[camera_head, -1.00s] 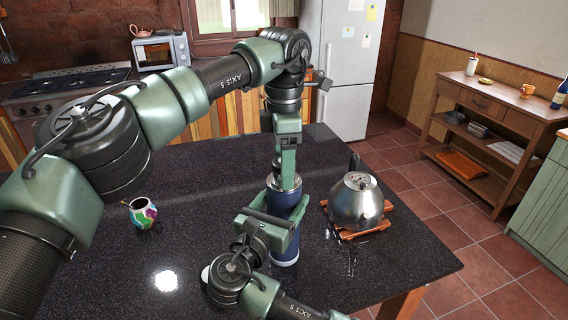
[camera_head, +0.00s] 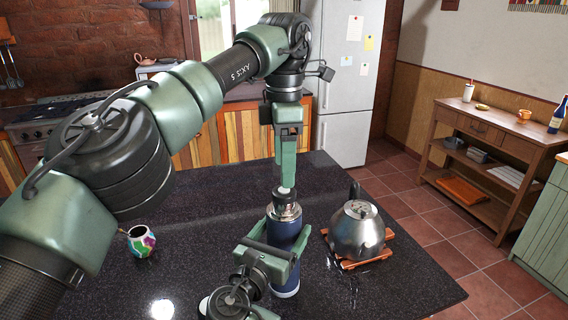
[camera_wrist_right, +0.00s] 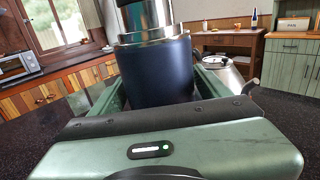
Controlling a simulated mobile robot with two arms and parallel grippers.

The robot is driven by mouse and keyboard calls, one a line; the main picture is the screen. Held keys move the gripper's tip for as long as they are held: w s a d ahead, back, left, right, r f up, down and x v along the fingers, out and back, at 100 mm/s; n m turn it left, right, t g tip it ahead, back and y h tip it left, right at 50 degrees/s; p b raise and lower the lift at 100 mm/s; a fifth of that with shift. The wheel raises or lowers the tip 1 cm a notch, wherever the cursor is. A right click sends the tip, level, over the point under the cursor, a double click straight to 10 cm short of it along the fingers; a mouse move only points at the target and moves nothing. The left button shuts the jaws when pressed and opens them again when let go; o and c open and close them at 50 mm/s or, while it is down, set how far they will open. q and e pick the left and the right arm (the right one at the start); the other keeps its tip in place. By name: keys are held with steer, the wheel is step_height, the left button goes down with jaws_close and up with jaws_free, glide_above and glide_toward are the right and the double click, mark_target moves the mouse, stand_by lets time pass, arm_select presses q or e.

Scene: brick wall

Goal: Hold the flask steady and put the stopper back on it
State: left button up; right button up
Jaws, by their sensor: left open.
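The blue flask (camera_head: 286,234) with a steel neck stands upright on the dark table, and its body also shows in the right wrist view (camera_wrist_right: 155,72). My right gripper (camera_wrist_right: 158,95) is shut on the flask's body, one finger on each side. Its fingers hide part of the flask in the head view.
A steel kettle (camera_head: 357,232) stands on a wooden trivet (camera_head: 374,258) close to the right of the flask. A colourful cup (camera_head: 141,241) stands at the table's left. The back of the dark table (camera_head: 215,185) is clear. A wooden shelf unit (camera_head: 490,140) stands beyond at the right.

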mark_target(276, 241)
steer(key=shift+o, duration=0.8)
arm_select(q)
steer(key=shift+f+b, duration=0.9)
steer(key=shift+f, duration=0.05)
arm_select(e)
steer(key=v, duration=0.6)
steer(key=shift+s+a+f, duration=0.15)
steer(key=shift+s, duration=0.15)
steer(key=shift+s+a, duration=0.2)
steer(key=shift+s, duration=0.3)
steer(key=shift+r, duration=0.25)
